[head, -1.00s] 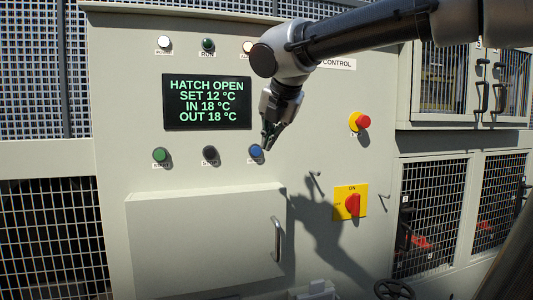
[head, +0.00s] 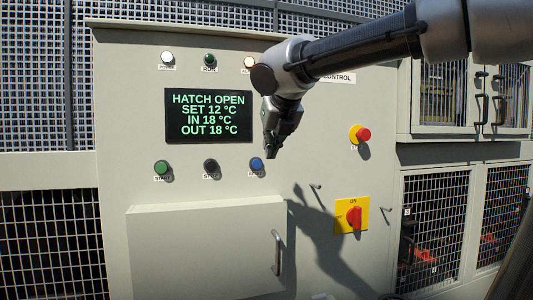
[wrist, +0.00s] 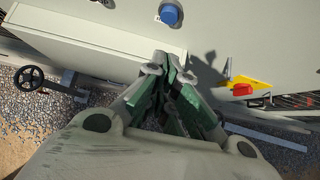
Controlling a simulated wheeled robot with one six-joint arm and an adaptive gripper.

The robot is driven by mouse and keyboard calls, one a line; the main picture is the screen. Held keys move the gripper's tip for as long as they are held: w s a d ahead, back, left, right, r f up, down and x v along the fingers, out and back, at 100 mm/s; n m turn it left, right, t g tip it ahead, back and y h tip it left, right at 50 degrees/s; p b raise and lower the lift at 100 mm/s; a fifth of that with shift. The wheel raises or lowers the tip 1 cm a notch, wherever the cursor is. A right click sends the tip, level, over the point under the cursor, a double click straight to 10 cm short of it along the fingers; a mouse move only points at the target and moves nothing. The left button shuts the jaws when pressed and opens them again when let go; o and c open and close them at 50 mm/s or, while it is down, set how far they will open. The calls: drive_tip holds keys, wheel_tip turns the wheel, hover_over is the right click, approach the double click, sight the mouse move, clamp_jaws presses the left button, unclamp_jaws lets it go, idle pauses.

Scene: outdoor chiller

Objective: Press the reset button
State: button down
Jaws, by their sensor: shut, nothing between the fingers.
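The blue button (head: 256,164) sits at the right end of the lower button row on the grey panel; its small label is too blurred to read. It also shows in the wrist view (wrist: 169,14), at the top, beyond my fingers. My gripper (head: 271,151) is shut and empty, pointing downward just right of and above the blue button. In the wrist view the closed fingers (wrist: 172,78) appear below the button, with a visible gap between them in the picture. The display (head: 208,115) reads HATCH OPEN, SET 12 °C, IN 18 °C, OUT 18 °C.
Green (head: 161,168) and black (head: 211,166) buttons share the row. A red emergency-type knob (head: 363,134) and a yellow-red rotary switch (head: 353,217) are to the right. A protruding box with a handle (head: 278,252) lies below. Open panel surface lies right of the button.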

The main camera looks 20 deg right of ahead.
sight(257, 168)
drive_tip(key=x, duration=0.3)
drive_tip(key=w+r+x, duration=0.1)
drive_tip(key=x, duration=0.6)
drive_tip(key=shift+w, duration=1)
drive_tip(key=shift+w+r, duration=0.15)
drive_tip(key=shift+w, duration=0.65)
drive_tip(key=v, duration=1.2)
drive_tip(key=shift+s, duration=0.1)
